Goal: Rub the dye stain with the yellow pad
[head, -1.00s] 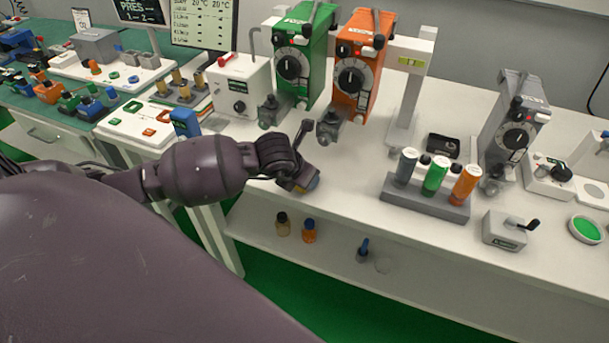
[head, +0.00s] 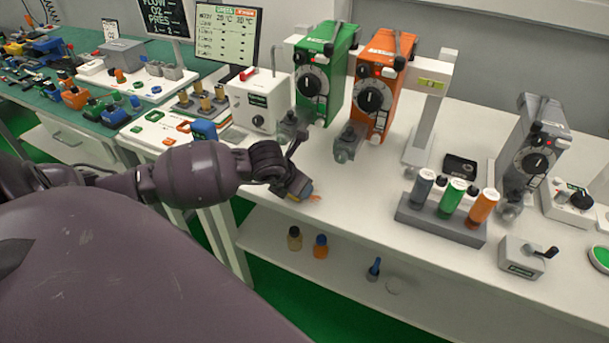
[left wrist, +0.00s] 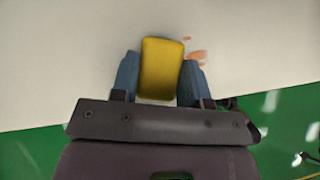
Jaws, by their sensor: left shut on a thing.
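My left gripper (head: 301,191) is low over the front edge of the white bench (head: 370,215). In the left wrist view its blue fingers (left wrist: 160,82) are shut on the yellow pad (left wrist: 161,68). The dye stain shows as orange-pink marks (left wrist: 197,57) on the white top, just right of the pad and partly behind the right finger. In the head view the stain (head: 315,197) shows just right of the fingertips. The pad is at or close above the surface; I cannot tell if it touches. My right gripper is not in view.
Green (head: 322,70) and orange (head: 380,85) vaporizers stand behind the gripper. A rack with three bottles (head: 440,220) is to the right. A lower shelf (head: 340,270) holds small bottles. The bench between stain and rack is clear.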

